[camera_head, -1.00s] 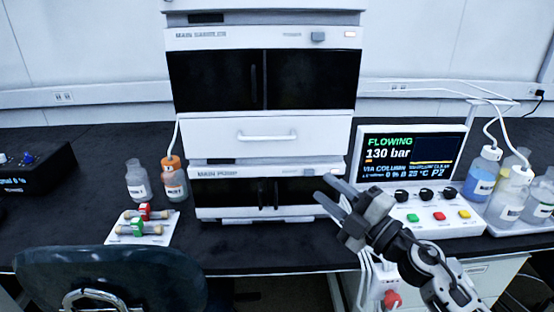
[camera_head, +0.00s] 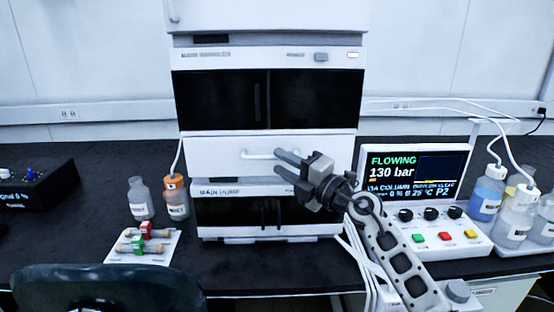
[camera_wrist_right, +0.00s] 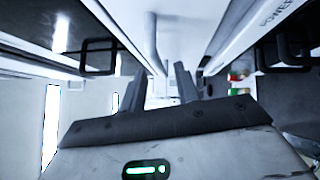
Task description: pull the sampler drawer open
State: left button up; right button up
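The sampler drawer (camera_head: 215,158) is a white front panel in the middle of the stack, below the dark double-door sampler module (camera_head: 220,100). It looks closed. Its pale bar handle (camera_head: 258,154) is partly hidden behind my right gripper. My right gripper (camera_head: 283,162) is in front of the drawer's right half, fingers pointing left towards the handle. In the right wrist view its two fingers (camera_wrist_right: 158,88) are apart with nothing visibly clamped, and a pale bar, apparently the handle (camera_wrist_right: 151,40), lies ahead of them. I cannot tell whether they touch it. My left gripper is not in view.
The main pump module (camera_head: 235,210) is directly below the drawer. A control console (camera_head: 415,163) stands right of the stack, with bottles (camera_head: 488,192) beyond it. Two bottles (camera_head: 142,203) and a column tray (camera_head: 120,252) stand at left. A chair back (camera_head: 105,290) is at front left.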

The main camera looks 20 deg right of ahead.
jog(key=shift+x, duration=1.2)
grip_shut()
